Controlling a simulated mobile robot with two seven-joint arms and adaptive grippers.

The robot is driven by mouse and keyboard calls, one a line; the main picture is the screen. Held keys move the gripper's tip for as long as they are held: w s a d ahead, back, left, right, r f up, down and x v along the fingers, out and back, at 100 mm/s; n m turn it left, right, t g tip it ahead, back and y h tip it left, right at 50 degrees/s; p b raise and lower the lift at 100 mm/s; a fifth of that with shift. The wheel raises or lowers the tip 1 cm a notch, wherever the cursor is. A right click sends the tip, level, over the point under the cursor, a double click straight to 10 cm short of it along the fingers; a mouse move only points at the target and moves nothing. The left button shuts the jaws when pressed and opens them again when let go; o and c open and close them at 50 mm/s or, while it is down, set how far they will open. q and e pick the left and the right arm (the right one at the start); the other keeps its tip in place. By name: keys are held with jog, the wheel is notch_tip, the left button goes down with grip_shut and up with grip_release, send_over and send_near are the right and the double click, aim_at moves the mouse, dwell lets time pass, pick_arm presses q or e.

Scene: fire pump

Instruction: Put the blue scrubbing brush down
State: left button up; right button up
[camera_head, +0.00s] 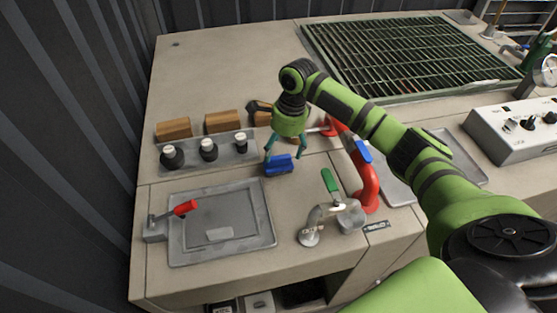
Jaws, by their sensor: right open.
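My right gripper (285,156) reaches in from the right and points down over the brush. Its two fingers are apart, one at the brush's left end and one above its right side. I cannot tell whether they touch it. My left gripper does not show.
A red-handled metal plate (258,246) lies in front. A tap (309,236), green lever (330,181) and red pipe (371,190) stand to the right. A green grate (403,93) is at the back.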

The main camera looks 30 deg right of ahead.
aim_at(284, 166)
jog(key=shift+s+d+r, duration=0.1)
jog(key=shift+d+r, duration=0.05)
jog(key=shift+r, duration=0.95)
jog(key=shift+d+r, duration=0.15)
jog(key=shift+r, duration=0.9)
